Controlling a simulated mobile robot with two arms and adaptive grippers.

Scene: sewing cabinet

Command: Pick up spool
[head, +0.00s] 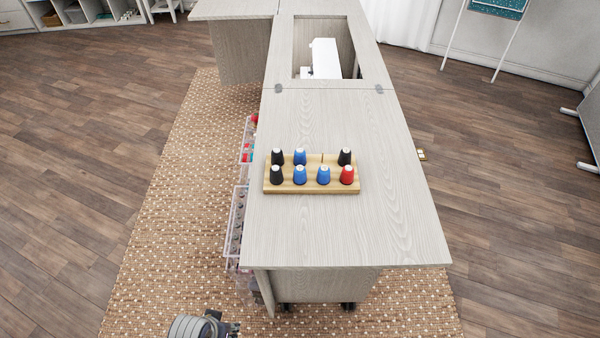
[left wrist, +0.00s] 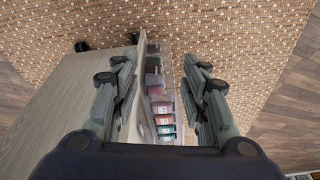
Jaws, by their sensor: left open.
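A wooden spool rack (head: 312,188) stands on the cabinet top (head: 340,235) in the head view. Its front row holds a black spool (head: 277,175), two blue spools (head: 299,175) and a red spool (head: 347,175). Its back row holds two black spools and a blue spool (head: 300,157), with a bare peg (head: 322,158) between blue and black. My left gripper (left wrist: 163,58) is open and empty in the left wrist view, pointing down beside the cabinet. Several coloured items, perhaps spools (left wrist: 165,120), show below between its fingers. Part of my left arm shows at the bottom of the head view.
Clear bins (head: 236,228) with coloured contents hang on the cabinet's left side. A recess (head: 328,48) holding a white machine (head: 322,58) lies at the back. The cabinet top around the rack is clear. A woven rug (head: 170,225) covers the floor at left.

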